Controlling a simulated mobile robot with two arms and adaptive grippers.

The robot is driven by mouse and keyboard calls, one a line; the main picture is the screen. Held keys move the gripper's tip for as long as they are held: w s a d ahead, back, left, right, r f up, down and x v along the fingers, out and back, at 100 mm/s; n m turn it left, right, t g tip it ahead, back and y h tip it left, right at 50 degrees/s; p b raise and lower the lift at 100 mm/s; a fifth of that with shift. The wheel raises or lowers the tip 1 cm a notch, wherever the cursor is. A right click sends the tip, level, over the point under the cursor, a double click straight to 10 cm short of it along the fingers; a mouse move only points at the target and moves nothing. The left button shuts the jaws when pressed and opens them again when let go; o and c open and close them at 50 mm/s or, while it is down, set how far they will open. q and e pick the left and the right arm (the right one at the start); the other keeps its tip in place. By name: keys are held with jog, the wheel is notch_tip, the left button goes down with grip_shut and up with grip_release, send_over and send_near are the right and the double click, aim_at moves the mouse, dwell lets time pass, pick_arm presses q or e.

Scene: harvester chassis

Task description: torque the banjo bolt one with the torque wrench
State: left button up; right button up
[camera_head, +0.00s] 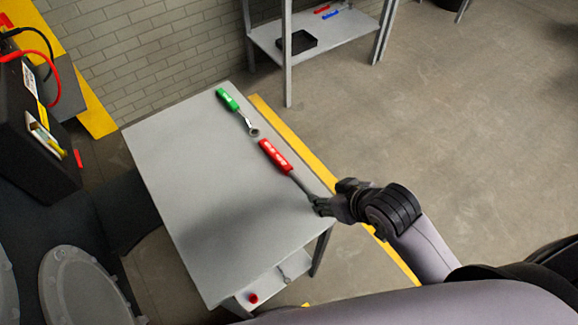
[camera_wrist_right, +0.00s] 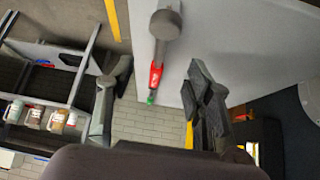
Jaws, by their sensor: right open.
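A tool with a red handle (camera_head: 276,156) and a dark shaft lies on the grey table, its far end towards my right gripper (camera_head: 318,205). A tool with a green handle (camera_head: 228,99) and a ring end lies farther back on the table. Which of them is the torque wrench, I cannot tell. My right gripper is open at the table's right edge. In the right wrist view, the red-handled tool's round grey head (camera_wrist_right: 165,24) shows ahead of the parted fingers (camera_wrist_right: 160,65), not clasped. I cannot make out banjo bolt one. My left gripper is out of view.
The grey table (camera_head: 180,160) has a clear left half and a lower shelf with a red item (camera_head: 253,298). A rack (camera_head: 330,38) with a black tray (camera_head: 298,42) stands at the back. Dark equipment (camera_head: 35,150) with a red cable stands at left. The floor at right is open.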

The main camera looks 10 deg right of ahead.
jog(key=w+a+r+t+y, duration=0.1)
jog(key=w+r, duration=0.2)
jog(key=w, duration=0.2)
send_near(287, 166)
jog(key=shift+n, duration=0.4)
jog(key=x, duration=0.4)
jog(key=shift+w+f+p, duration=0.2)
jog(key=shift+f+p, duration=0.2)
jog(key=shift+p+x, duration=0.4)
jog(key=shift+x, duration=2.2)
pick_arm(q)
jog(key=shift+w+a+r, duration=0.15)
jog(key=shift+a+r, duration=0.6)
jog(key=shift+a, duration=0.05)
pick_arm(e)
jog(key=shift+a+r, duration=0.1)
jog(key=shift+c, duration=0.6)
grip_shut()
jog(key=shift+r, duration=0.1)
